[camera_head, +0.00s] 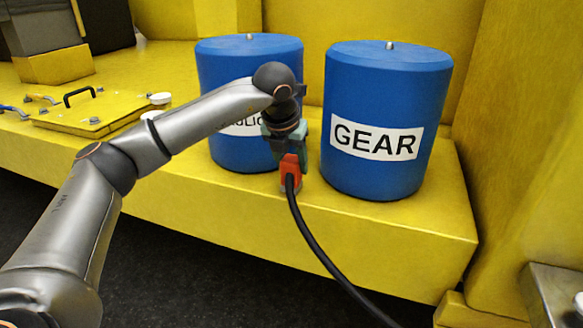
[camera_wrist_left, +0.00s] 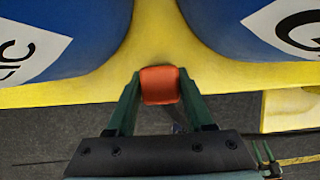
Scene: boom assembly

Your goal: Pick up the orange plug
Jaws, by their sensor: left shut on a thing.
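The orange plug (camera_head: 290,170) is in my left gripper (camera_head: 289,150), in front of the gap between two blue drums. A thick black cable (camera_head: 318,245) hangs from the plug and runs down to the lower right. In the left wrist view the plug (camera_wrist_left: 160,85) sits between the two green fingers of my left gripper (camera_wrist_left: 160,92), which are shut on it. The plug appears near the front edge of the yellow ledge; I cannot tell whether it touches the ledge.
The blue drum labelled GEAR (camera_head: 388,110) stands right of the gripper. Another blue drum (camera_head: 225,85), its label partly hidden by my arm, stands behind left. A yellow hatch plate (camera_head: 95,115) with a black handle lies at the left. Dark floor lies before the yellow ledge (camera_head: 400,220).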

